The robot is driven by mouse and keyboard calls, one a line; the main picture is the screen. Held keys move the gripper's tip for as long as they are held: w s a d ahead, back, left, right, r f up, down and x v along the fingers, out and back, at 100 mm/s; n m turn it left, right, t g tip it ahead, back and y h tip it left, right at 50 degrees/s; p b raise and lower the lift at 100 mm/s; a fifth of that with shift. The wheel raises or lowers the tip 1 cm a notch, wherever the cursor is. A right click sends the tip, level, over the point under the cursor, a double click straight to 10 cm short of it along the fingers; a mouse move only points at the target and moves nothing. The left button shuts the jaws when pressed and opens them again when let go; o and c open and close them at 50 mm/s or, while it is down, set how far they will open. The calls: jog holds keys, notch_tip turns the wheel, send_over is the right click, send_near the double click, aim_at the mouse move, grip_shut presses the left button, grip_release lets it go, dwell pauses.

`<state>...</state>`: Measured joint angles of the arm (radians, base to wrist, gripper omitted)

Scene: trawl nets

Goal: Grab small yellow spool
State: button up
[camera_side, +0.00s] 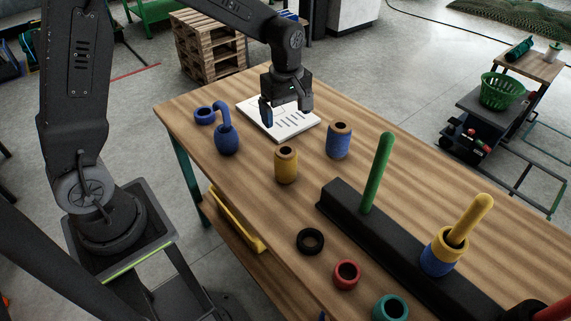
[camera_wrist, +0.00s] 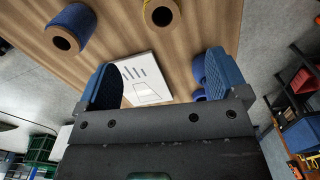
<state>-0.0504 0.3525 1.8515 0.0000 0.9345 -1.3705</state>
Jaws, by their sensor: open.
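A yellow spool (camera_side: 286,166) with a brown rim and dark hole stands upright on the wooden table in the side view. It is partly cut off at the top edge of the wrist view (camera_wrist: 161,15). A small yellow ring-like spool (camera_side: 451,244) sits around the yellow peg (camera_side: 474,216), on top of a blue one (camera_side: 438,262). My gripper (camera_side: 285,106) is open and empty above the white printed sheet, farther back than the standing yellow spool. Its two blue fingers are spread apart in the wrist view (camera_wrist: 163,76).
A blue spool (camera_side: 338,140) stands right of the yellow one. A blue pot with a bent spout (camera_side: 227,140) and a blue ring (camera_side: 204,115) lie left. A green peg (camera_side: 377,172) rises from the black bar. Black (camera_side: 310,241), red (camera_side: 346,275) and teal (camera_side: 390,308) pieces lie in front.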

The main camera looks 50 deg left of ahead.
aim_at(285, 156)
jog(key=shift+s+d+f, duration=0.1)
jog(key=shift+f, duration=3.35)
jog(key=shift+s+f, duration=0.1)
jog(key=shift+f, duration=3.35)
jog(key=shift+c, duration=0.2)
jog(key=c, duration=1)
jog(key=shift+r, duration=0.1)
